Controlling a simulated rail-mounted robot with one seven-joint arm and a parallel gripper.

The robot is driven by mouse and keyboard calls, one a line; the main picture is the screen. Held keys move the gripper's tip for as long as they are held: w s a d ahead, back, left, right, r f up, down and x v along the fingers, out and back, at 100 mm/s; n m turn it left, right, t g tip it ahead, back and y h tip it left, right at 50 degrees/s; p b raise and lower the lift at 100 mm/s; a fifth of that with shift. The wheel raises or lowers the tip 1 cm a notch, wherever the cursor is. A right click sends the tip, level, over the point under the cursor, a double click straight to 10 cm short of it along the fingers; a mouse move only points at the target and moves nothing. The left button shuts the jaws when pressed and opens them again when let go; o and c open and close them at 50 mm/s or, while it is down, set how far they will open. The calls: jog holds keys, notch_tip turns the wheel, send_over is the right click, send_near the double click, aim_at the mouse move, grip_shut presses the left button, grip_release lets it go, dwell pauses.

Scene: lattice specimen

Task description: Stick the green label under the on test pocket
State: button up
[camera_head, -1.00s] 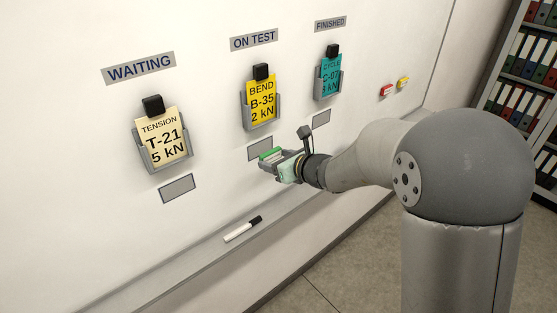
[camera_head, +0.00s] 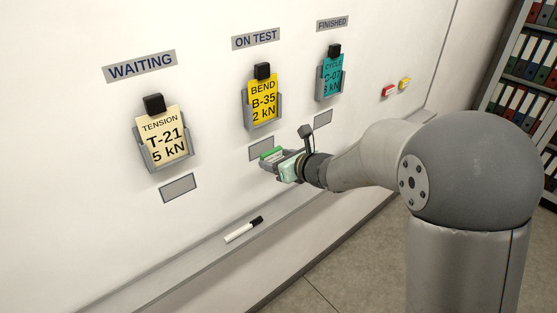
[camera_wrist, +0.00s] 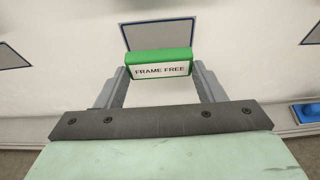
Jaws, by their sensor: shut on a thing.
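The green label (camera_wrist: 160,62) has a white face reading "FRAME FREE" and is held between the fingers of my gripper (camera_wrist: 160,72), which is shut on it. In the head view the label (camera_head: 271,153) is at the lower edge of the grey-blue outlined patch (camera_head: 261,146) below the on test pocket (camera_head: 263,109). That pocket holds a yellow card, "BEND B-35 2 kN". In the wrist view the label overlaps the bottom of the patch (camera_wrist: 160,34). I cannot tell whether the label touches the board.
The waiting pocket (camera_head: 163,144) with a cream card is at left, the finished pocket (camera_head: 330,82) with a teal card at right. Each has an outlined patch below. A marker (camera_head: 243,230) lies on the ledge. Red (camera_head: 388,91) and yellow (camera_head: 404,83) pieces sit at right.

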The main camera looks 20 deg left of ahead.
aim_at(273, 154)
jog(key=shift+w+a, duration=0.15)
jog(key=shift+a, duration=0.05)
jog(key=shift+w+a, duration=0.4)
jog(key=shift+a, duration=0.15)
jog(key=shift+w+a+b, duration=0.35)
jog(key=shift+w+a, duration=0.1)
jog(key=shift+a, duration=0.25)
dwell(1.0)
dwell(0.5)
jog(key=o, duration=1.3)
jog(key=shift+a, duration=0.1)
jog(key=shift+c, duration=0.2)
jog(key=shift+v, duration=2.55)
